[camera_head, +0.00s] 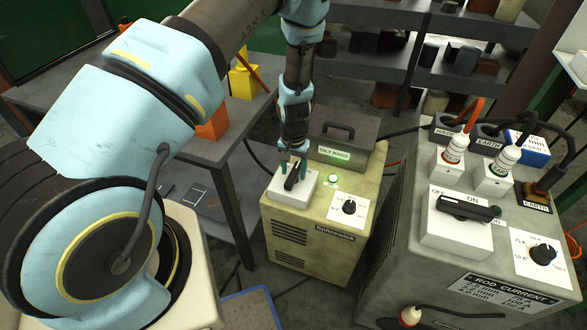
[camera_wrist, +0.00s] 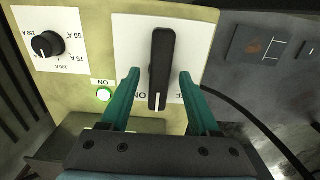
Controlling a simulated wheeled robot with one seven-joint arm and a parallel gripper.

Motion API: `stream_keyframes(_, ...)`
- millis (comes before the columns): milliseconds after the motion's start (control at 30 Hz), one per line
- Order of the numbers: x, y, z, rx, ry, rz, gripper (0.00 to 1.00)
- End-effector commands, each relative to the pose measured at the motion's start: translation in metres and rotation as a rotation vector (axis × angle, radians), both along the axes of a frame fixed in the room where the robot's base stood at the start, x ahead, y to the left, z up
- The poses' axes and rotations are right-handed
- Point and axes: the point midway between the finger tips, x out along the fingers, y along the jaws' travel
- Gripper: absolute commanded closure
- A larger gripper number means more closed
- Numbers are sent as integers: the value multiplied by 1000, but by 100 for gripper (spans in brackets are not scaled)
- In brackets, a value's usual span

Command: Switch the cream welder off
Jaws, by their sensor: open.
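The cream welder (camera_head: 313,237) stands on the floor at the middle of the head view. Its black switch handle (camera_wrist: 161,65) sits on a white plate (camera_wrist: 128,50) with ON and OFF lettering, partly covered by the handle. The handle's white-marked end points toward the lettering; which word it marks I cannot tell for sure. The green lamp (camera_wrist: 104,94) beside the ON label is lit. My gripper (camera_wrist: 161,82) is open, with one teal finger on each side of the handle and gaps between. In the head view my gripper (camera_head: 293,170) is over the switch plate.
A dial (camera_wrist: 47,45) is on the same panel. A dark OILY RAGS box (camera_head: 342,138) sits on the welder behind my gripper. A larger grey welder (camera_head: 400,225) with its own switch (camera_head: 468,208) and cables stands at right. A grey table (camera_head: 200,145) is at left.

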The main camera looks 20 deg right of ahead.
Motion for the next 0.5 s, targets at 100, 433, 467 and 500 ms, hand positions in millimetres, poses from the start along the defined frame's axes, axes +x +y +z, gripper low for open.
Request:
stream_keyframes(100,0,0,-1,-1,-1,0,38)
stream_keyframes(433,0,0,-1,-1,-1,0,55)
stream_keyframes(467,0,0,-1,-1,-1,0,59)
stream_keyframes(500,0,0,-1,0,0,0,63)
